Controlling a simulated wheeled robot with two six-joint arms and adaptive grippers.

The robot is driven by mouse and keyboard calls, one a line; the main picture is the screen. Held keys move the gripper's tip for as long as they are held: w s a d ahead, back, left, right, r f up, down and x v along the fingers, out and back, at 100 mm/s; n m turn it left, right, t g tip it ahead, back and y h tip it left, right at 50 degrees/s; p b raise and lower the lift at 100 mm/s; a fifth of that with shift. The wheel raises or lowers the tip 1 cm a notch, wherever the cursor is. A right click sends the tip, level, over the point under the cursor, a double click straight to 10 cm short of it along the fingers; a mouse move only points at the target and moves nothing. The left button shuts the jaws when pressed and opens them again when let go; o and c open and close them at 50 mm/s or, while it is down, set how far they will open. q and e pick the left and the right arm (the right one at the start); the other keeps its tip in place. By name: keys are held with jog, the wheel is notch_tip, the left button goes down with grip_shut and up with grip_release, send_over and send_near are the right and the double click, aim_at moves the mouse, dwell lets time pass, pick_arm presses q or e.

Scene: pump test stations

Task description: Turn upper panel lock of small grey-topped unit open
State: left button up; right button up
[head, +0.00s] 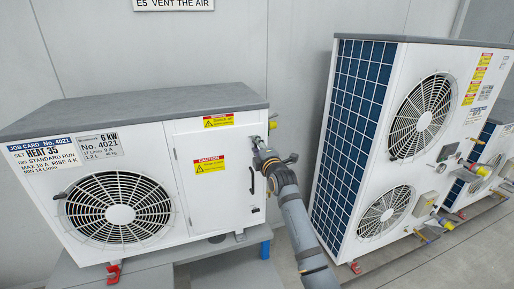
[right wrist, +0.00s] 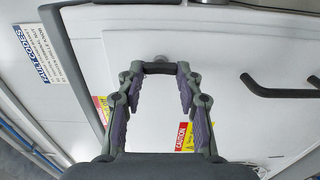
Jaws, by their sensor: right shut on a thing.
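The small grey-topped unit (head: 150,150) stands at the left of the head view, with a white front panel (head: 215,205) on its right side. My right gripper (head: 259,146) is at the upper right edge of that panel. In the right wrist view its two fingertips (right wrist: 161,75) are shut on a dark bar, the upper panel lock (right wrist: 162,68), which lies crosswise between them. The lock is mostly hidden by the gripper in the head view. A dark handle (head: 252,181) sits lower on the panel. My left gripper is not in view.
A taller unit (head: 362,130) with two fans and a blue grille stands to the right, a gap away. Caution labels (head: 209,165) and a job card (head: 42,148) are on the small unit. A grey wall (head: 290,50) is behind.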

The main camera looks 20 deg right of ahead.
dwell(0.4)
jog(key=o, duration=1.1)
jog(key=shift+o, duration=0.2)
jog(key=s, duration=1.2)
jog(key=shift+d, duration=0.2)
